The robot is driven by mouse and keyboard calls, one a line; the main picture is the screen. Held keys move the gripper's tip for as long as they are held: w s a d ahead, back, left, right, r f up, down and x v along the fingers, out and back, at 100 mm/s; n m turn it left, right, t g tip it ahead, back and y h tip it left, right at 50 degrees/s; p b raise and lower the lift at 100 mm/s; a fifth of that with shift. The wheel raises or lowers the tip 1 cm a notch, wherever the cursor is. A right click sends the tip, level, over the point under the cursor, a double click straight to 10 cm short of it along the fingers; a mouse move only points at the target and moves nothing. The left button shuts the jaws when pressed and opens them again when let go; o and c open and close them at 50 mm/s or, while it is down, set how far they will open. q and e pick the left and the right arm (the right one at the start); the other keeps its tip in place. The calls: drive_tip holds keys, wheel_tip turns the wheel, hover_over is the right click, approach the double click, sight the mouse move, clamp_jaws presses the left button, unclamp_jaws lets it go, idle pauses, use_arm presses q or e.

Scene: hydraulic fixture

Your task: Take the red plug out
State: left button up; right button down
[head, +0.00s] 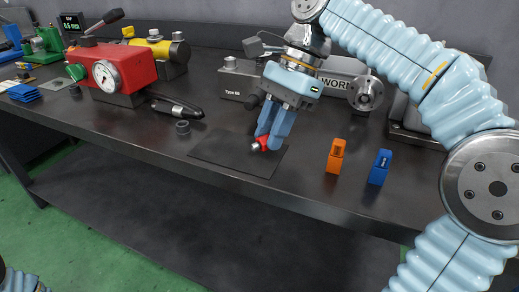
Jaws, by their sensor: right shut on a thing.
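The red plug (262,143) with a silvery tip sits between the blue fingers of my right gripper (269,141). The gripper is shut on it and points down over a dark flat mat (218,151) on the workbench. The plug's tip points left. I cannot tell whether the plug touches the mat or is just above it. The fingers hide part of the plug. My left gripper is not in view.
An orange block (336,156) and a blue block (379,167) stand right of the mat. A grey fixture (239,82) is behind my gripper. A dark ring (183,127) lies left of the mat.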

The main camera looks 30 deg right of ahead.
drive_tip(key=shift+f+b, duration=0.3)
drive_tip(key=shift+f, duration=0.3)
drive_tip(key=c, duration=0.9)
unclamp_jaws()
drive_tip(key=shift+o, duration=0.2)
drive_tip(key=p+v, duration=0.2)
drive_tip(key=v, duration=0.4)
drive_tip(key=shift+r, duration=0.2)
drive_tip(key=shift+d+r+p, duration=0.35)
drive_tip(key=shift+r, duration=0.1)
